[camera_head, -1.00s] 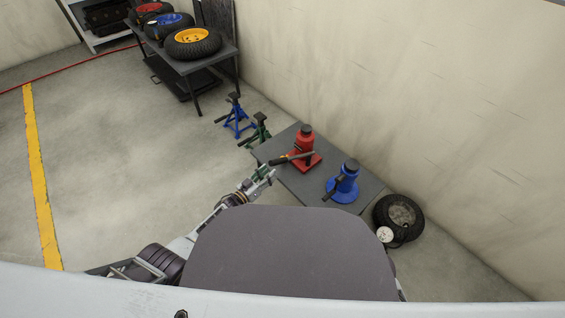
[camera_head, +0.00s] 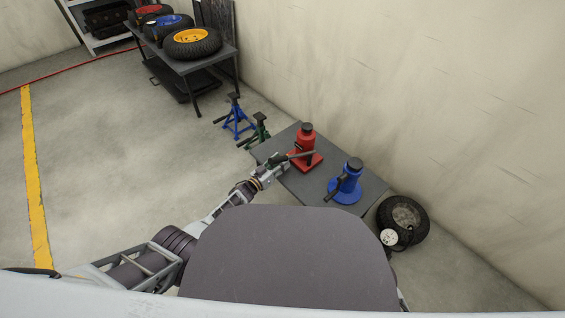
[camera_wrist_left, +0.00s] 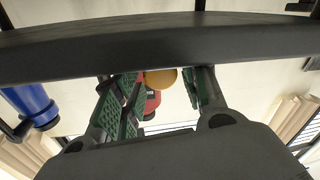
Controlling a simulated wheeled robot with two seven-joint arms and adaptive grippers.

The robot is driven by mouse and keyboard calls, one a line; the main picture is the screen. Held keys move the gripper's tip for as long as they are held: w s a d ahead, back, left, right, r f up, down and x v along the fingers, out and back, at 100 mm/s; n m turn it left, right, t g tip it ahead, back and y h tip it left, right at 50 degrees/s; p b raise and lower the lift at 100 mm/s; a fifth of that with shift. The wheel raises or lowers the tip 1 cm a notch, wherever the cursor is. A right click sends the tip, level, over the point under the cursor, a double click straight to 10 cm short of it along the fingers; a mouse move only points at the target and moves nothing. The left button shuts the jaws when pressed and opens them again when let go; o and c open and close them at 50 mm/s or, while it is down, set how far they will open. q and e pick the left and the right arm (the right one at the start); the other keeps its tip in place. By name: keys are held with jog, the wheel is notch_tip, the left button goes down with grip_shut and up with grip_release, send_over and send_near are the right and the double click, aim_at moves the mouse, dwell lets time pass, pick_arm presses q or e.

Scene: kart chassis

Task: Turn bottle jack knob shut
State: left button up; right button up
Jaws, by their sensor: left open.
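The red bottle jack (camera_head: 306,141) stands upright on the grey table. A thick dark bar (camera_wrist_left: 160,46) crosses above the fingers.
A blue bottle jack (camera_head: 350,178) stands right of the red one on the grey table (camera_head: 315,188); it also shows in the wrist view (camera_wrist_left: 32,103). Blue (camera_head: 236,118) and green (camera_head: 259,131) stands are on the floor beyond. A tyre (camera_head: 403,217) lies right of the table.

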pick_arm(q)
jog(key=shift+b+x, duration=0.45)
jog(key=shift+x, duration=0.35)
jog(key=c, duration=0.8)
jog(key=shift+o, duration=0.2)
jog(key=shift+m, duration=2.2)
